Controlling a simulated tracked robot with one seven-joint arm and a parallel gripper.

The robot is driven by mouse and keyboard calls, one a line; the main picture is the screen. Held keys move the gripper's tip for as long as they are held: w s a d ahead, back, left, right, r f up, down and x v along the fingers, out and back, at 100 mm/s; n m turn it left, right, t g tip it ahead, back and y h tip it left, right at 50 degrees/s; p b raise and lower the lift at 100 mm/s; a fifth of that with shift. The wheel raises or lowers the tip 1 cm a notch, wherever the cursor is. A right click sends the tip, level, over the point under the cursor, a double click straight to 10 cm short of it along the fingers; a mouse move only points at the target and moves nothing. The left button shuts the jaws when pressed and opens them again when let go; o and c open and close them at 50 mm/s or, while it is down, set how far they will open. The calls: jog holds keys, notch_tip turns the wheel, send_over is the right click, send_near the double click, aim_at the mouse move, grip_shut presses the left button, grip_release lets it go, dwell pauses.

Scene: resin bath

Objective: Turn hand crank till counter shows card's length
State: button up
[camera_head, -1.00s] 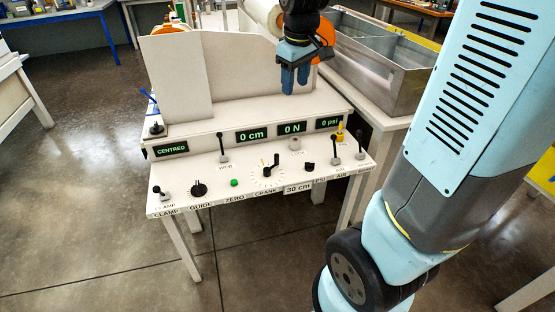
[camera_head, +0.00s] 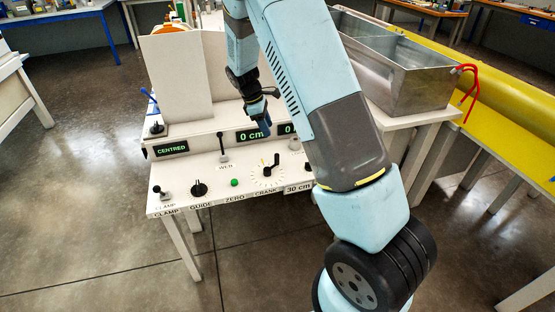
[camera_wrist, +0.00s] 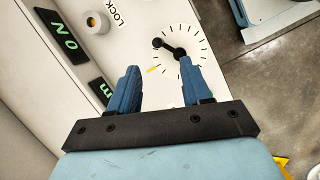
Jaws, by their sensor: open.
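The hand crank (camera_head: 267,171) is a black arm with a knob on a white dial ringed with tick marks, on the sloped front panel. In the wrist view the crank (camera_wrist: 170,47) lies just beyond my fingertips, nearer the right finger. The counter (camera_head: 247,136) reads 0 cm in green; its edge shows in the wrist view (camera_wrist: 101,89). The card (camera_head: 297,188) reads 30 cm, below and right of the crank, partly beside my arm. My gripper (camera_head: 266,126) is open and empty, above the panel behind the crank. Its blue fingers also show in the wrist view (camera_wrist: 158,68).
A CLAMP lever (camera_head: 157,190), GUIDE knob (camera_head: 199,189), green ZERO button (camera_head: 234,183) and WEB lever (camera_head: 221,146) stand left of the crank. My arm hides the panel's right part. A metal bath (camera_head: 410,80) stands behind at right. The CENTRED display (camera_head: 171,148) is at left.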

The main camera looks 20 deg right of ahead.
jog(key=n, duration=0.1)
send_near(276, 155)
jog(key=shift+h, duration=0.4)
jog(key=x, duration=1.2)
jog(key=shift+w+a+f, duration=0.15)
jog(key=shift+f, duration=0.1)
jog(key=c, duration=0.9)
jog(key=shift+a, duration=0.2)
jog(key=shift+d, duration=0.15)
